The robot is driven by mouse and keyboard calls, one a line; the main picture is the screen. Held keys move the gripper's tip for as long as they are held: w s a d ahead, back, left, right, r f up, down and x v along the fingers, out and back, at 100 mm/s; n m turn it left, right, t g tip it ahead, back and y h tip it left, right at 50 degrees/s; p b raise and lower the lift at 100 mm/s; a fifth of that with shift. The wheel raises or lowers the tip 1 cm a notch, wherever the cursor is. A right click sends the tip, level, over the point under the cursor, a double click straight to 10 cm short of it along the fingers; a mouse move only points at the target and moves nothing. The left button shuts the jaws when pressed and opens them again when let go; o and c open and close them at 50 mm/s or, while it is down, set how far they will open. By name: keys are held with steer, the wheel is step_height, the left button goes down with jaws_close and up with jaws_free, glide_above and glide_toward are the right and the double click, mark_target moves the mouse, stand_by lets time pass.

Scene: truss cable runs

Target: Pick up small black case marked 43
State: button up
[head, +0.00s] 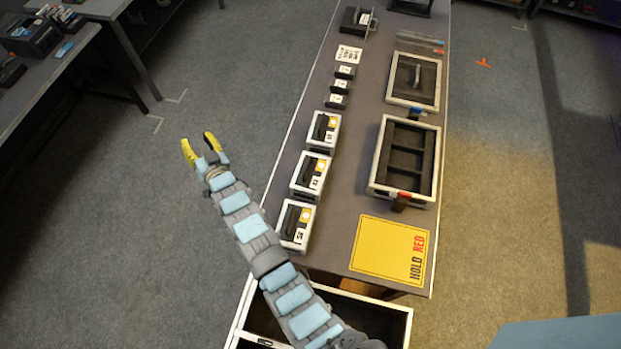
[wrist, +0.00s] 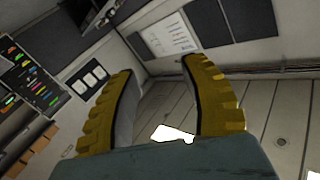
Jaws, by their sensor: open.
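Several small black cases with white labels, among them one (head: 340,86), stand in a row on the long grey table (head: 372,85). Their label marks are too small to read, so I cannot tell which is 43. My gripper (head: 201,150) is open and empty, with yellow fingers, over the floor left of the table and well apart from the cases. The wrist view shows the spread fingers (wrist: 160,68) with nothing between them. No case shows clearly in that view, only wall and panels.
Larger black-and-white cases (head: 311,174) with yellow marks line the table's left edge. A divided tray (head: 374,158) and a lidded frame (head: 414,101) lie right. A yellow HOLD RED mat (head: 389,248) is at the near end, above an open drawer (head: 395,325).

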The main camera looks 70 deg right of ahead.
steer(key=s+d+f+m+g+y+b, duration=0.1)
steer(key=d+f+g, duration=0.15)
steer(key=d, duration=0.25)
steer(key=s+d+f+m+g, duration=0.1)
steer(key=s+d+f+g, duration=0.15)
steer(key=d, duration=0.25)
steer(key=m+g+y+b, duration=0.5)
steer(key=g+y+b, duration=0.3)
steer(key=y, duration=0.1)
glide_above(308, 166)
steer(key=s, duration=0.2)
step_height(308, 166, down, 10)
steer(key=shift+w+a+f+p, duration=0.15)
steer(key=shift+w+f, duration=0.1)
steer(key=shift+f, duration=0.8)
steer(key=shift+w+d+f+p, duration=0.1)
steer(key=shift+w+f+p, duration=0.15)
steer(key=shift+f, duration=0.85)
steer(key=shift+w+a+f+p, duration=0.1)
steer(key=shift+w+f, duration=0.2)
steer(key=shift+f, duration=1.55)
steer(key=shift+w+f+p, duration=0.15)
steer(key=shift+f+p, duration=0.05)
steer(key=shift+f, duration=0.7)
steer(key=shift+w+f+p, duration=0.15)
steer(key=shift+f, duration=0.75)
